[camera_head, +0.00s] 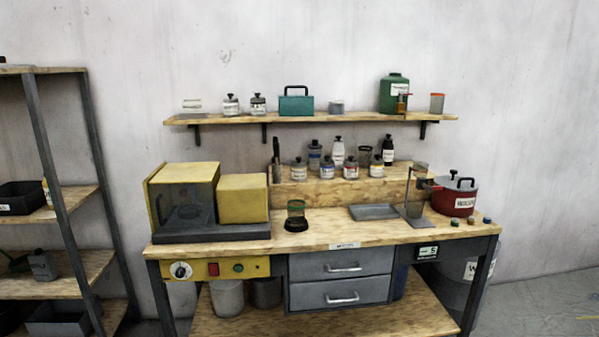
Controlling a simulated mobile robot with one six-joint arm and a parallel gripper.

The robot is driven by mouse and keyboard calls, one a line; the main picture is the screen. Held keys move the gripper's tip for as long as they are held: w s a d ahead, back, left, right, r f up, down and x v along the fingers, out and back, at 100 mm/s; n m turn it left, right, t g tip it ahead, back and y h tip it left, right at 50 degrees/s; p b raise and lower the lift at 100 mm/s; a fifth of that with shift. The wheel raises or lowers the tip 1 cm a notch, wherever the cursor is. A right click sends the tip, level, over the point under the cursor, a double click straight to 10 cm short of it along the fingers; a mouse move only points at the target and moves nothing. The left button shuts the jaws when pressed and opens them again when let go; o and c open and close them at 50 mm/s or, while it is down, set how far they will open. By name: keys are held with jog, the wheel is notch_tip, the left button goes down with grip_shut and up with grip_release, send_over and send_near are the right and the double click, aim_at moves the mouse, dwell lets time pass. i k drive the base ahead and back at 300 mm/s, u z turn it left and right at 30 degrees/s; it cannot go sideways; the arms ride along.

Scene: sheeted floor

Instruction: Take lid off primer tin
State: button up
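No tin can be clearly read as primer. A red pot-shaped container (437,201) with a white label too small to read surely stands at the right end of the workbench. Its lid (454,183), with a dark knob or handle, sits on top. A small grey tin (336,107) stands on the wall shelf; I cannot tell whether it has a separate lid. Small labelled containers (299,171) with dark tops stand on the raised wooden step. My gripper is not in view.
The workbench (330,231) holds a yellow machine (242,198) at left, a green-rimmed jar (296,212) near the middle, a grey tray (373,212) and a stand with a glass beaker (415,208). Clear bench lies in front of the tray. A shelf rack (52,140) stands left.

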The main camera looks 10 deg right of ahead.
aim_at(298, 162)
jog(key=u, duration=0.6)
jog(key=i, duration=0.8)
jog(key=u, duration=0.15)
